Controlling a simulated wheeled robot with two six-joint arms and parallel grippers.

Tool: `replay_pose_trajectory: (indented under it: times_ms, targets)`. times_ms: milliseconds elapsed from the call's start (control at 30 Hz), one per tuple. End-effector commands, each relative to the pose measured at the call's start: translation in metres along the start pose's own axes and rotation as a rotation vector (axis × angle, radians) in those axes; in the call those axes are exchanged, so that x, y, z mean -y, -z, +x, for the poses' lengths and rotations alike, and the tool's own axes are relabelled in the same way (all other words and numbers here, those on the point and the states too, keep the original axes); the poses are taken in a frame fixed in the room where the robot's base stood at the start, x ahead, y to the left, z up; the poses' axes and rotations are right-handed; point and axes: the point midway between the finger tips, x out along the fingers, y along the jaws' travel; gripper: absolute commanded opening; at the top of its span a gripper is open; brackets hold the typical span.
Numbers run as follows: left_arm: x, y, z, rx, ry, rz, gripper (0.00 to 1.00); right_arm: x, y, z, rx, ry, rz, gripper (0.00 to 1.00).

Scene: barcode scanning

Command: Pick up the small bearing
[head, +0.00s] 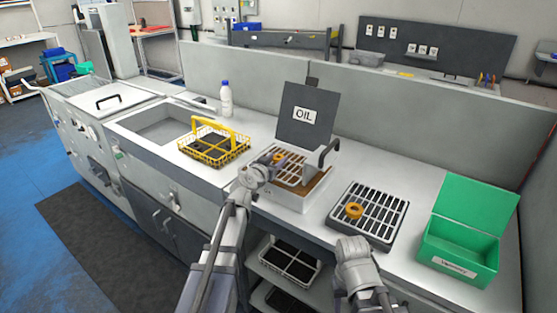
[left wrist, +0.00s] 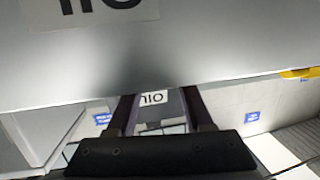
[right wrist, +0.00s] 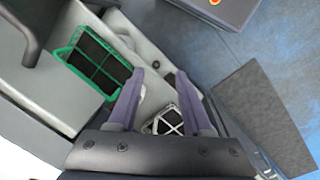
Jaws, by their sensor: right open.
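An orange ring-shaped bearing (head: 354,211) lies on the dark slotted rack (head: 388,238) on the counter. A smaller orange part (head: 277,158) shows at the oil station, close to my left gripper (head: 272,163); whether they touch is unclear. The oil station has a raised dark lid marked OIL (head: 318,95). In the left wrist view my left gripper (left wrist: 157,97) has its fingers apart, with no bearing visible between them. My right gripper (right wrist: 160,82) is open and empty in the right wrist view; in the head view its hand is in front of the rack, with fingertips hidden.
A yellow wire basket (head: 213,145) stands left of the oil station, beside a sink basin (head: 165,128). A white bottle (head: 226,100) stands behind the basket. An open green box (head: 460,249) is at the right. A white-framed basket (head: 290,263) sits on the shelf below.

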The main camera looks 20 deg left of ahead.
Motion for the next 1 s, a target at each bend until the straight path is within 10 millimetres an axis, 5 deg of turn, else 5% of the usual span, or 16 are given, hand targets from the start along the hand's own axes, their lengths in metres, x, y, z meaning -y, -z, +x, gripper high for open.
replay_pose_trajectory:
  times_ms: [433, 1000]
  targets:
    - [0.0, 0.0, 0.0, 0.0, 0.0, 0.0, 0.0, 0.0, 0.0, 0.0, 0.0, 0.0, 0.0, 0.5]
    - [0.0, 0.013, -0.003, 0.0, 0.0, 0.0, 0.0, -0.001, -0.001, -0.014, 0.0, 0.0, 0.0, 0.5]
